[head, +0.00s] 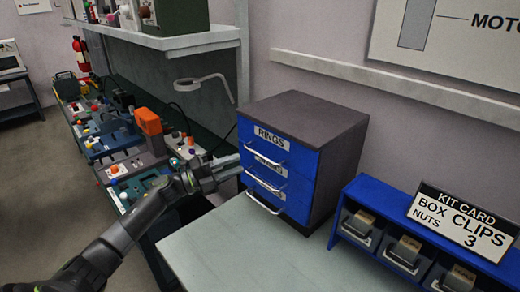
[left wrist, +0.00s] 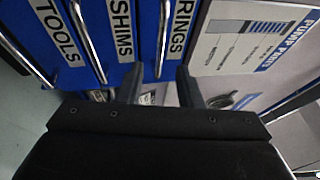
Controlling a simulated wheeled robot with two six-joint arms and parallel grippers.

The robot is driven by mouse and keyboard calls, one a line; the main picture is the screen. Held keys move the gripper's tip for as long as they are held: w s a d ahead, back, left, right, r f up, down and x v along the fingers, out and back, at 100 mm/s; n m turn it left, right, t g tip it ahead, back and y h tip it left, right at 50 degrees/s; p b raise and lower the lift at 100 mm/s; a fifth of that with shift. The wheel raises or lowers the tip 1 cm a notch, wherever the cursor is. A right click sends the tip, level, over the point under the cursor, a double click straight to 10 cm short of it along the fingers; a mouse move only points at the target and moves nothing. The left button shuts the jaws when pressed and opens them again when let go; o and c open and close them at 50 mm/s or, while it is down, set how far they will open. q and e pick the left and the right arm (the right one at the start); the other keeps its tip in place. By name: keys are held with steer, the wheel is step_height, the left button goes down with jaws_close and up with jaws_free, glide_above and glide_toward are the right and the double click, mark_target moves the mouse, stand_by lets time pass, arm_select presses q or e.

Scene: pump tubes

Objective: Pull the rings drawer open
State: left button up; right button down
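The rings drawer (head: 298,159) is the top blue drawer of a grey-topped cabinet and looks shut. Its label reads RINGS, and its silvery bar handle (head: 266,142) sits below the label. In the left wrist view the rings drawer (left wrist: 181,30) is the rightmost of three, with its handle (left wrist: 163,35) beside the label. My left gripper (head: 236,167) is just left of the cabinet's front, below the level of the rings handle. In the left wrist view my left gripper (left wrist: 159,85) has its fingers apart with nothing between them. The near end of the handle lies ahead of the gap. My right gripper is not in view.
Two more drawers, the shims drawer (left wrist: 120,30) and the tools drawer (left wrist: 62,40), lie below the rings drawer. A blue rack (head: 345,234) with bins and a kit card (head: 464,221) stands right. The pale bench top (head: 260,250) before the cabinet is clear.

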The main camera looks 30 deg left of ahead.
mark_target(260, 156)
arm_select(q)
steer(key=p+x, duration=0.3)
steer(key=x, duration=0.4)
steer(key=shift+w+d+r, duration=0.2)
steer(key=shift+w+d, duration=0.35)
steer(key=shift+w, duration=0.05)
jaws_close()
